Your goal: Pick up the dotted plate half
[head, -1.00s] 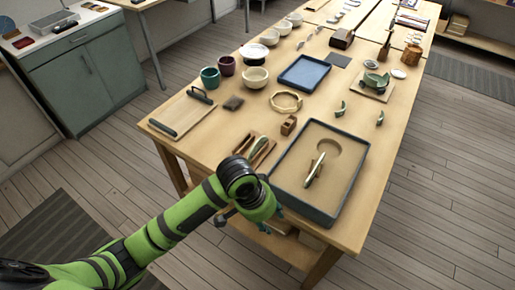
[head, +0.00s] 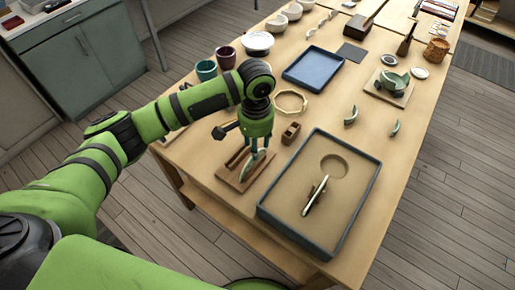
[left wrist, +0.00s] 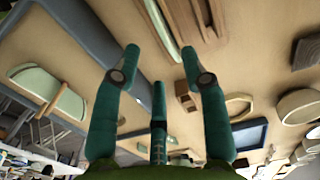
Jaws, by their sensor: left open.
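A pale green plate half (head: 250,166) stands on edge in a small wooden rack (head: 232,182), left of the tray. My left gripper (head: 257,154) is open, pointing down just above this half and partly hiding it. In the left wrist view the half (left wrist: 163,22) lies beyond and roughly between the open teal fingertips (left wrist: 162,62), not visibly gripped. Another pale plate half (head: 315,197) stands in the sand of the blue-grey tray; it also shows in the left wrist view (left wrist: 40,85). I cannot make out dots on either. My right gripper is not in view.
The blue-grey sand tray (head: 374,185) is right of the rack. A small wooden block (head: 291,133) and a wooden ring (head: 291,101) stand just behind. Green shards (head: 350,115) lie farther right. Cups, bowls and a blue tray (head: 314,68) are farther back.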

